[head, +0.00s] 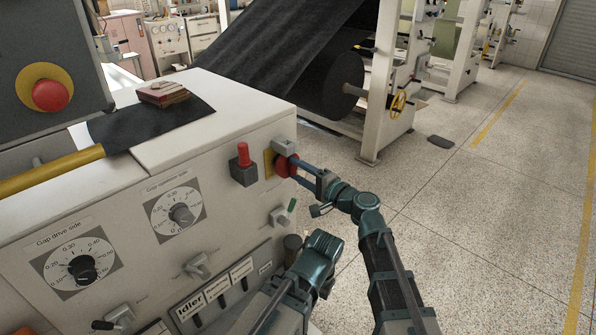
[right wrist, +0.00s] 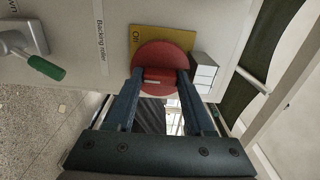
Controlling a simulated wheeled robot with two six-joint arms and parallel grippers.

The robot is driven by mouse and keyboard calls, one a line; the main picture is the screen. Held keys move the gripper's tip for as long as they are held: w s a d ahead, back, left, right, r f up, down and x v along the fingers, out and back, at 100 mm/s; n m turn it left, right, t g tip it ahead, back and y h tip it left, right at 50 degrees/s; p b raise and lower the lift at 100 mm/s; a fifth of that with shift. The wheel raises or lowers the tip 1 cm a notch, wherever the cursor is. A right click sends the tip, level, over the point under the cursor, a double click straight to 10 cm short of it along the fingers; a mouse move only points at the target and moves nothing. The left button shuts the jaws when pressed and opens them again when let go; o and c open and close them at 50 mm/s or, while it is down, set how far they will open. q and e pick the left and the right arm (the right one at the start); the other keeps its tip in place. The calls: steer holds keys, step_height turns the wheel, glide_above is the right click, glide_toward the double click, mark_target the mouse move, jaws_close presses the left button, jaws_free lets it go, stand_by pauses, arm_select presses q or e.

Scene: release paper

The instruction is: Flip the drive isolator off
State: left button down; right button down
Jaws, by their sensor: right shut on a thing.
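The drive isolator is a red round rotary switch (head: 284,166) with a raised grip bar on a yellow plate, at the right end of the machine's pale front panel. The bar lies across the picture, between the fingers. My right gripper (head: 290,170) is shut on the switch's grip bar, one finger on each side; the fingers (right wrist: 157,79) also show in the right wrist view. My left gripper is not in view.
A red-handled control (head: 243,155) on a dark box sits just left of the isolator. A green-tipped lever (head: 291,205) is below it. Two gap dials (head: 181,215) and an emergency stop (head: 48,94) are farther left. The floor (head: 480,220) at the right is open.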

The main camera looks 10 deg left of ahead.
steer(key=shift+c, duration=1.4)
jaws_free()
